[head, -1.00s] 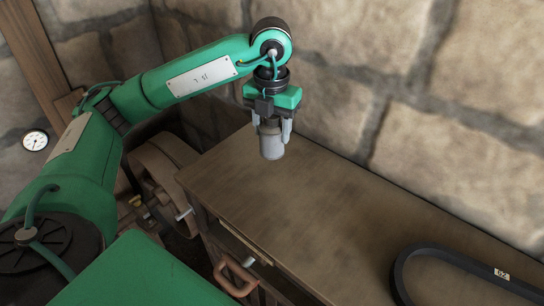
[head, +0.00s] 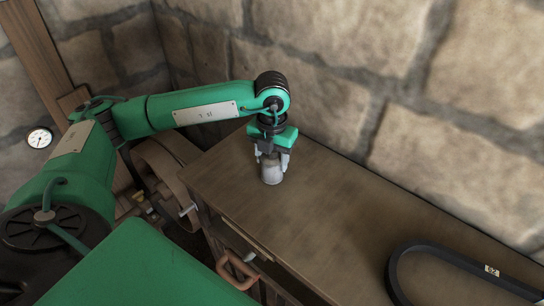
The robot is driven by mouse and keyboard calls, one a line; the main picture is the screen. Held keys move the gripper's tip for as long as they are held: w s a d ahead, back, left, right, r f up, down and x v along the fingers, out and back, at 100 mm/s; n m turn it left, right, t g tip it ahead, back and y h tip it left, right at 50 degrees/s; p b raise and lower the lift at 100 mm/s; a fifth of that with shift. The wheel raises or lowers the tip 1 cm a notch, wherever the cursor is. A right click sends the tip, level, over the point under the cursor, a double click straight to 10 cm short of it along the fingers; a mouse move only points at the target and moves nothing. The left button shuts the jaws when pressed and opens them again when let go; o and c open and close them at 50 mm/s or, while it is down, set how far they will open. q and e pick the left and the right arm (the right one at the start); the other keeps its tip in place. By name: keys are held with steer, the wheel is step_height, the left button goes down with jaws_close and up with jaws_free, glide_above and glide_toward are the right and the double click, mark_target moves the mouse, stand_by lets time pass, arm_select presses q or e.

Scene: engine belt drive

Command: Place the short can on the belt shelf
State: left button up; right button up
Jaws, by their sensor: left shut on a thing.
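The short can (head: 272,173) is a small grey can, upright at the far left part of the brown wooden shelf top (head: 330,215). My left gripper (head: 272,156) points down from above and is shut on the can's upper part. The can's base looks to be at or very near the shelf surface; I cannot tell whether it touches. My right gripper is not in view.
A black belt (head: 450,255) with a small label lies on the shelf at the right. A stone wall (head: 440,110) runs along the back. A drawer (head: 248,240) and a copper-coloured handle (head: 237,272) are at the front. The middle of the shelf is clear.

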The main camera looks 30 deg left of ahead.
arm_select(q)
steer(key=shift+f, duration=0.25)
steer(key=o, duration=1)
steer(key=shift+r, duration=0.1)
steer(key=shift+r, duration=0.1)
steer(key=shift+r, duration=0.15)
step_height(320, 180, up, 11)
steer(key=b, duration=0.4)
steer(key=shift+r, duration=0.45)
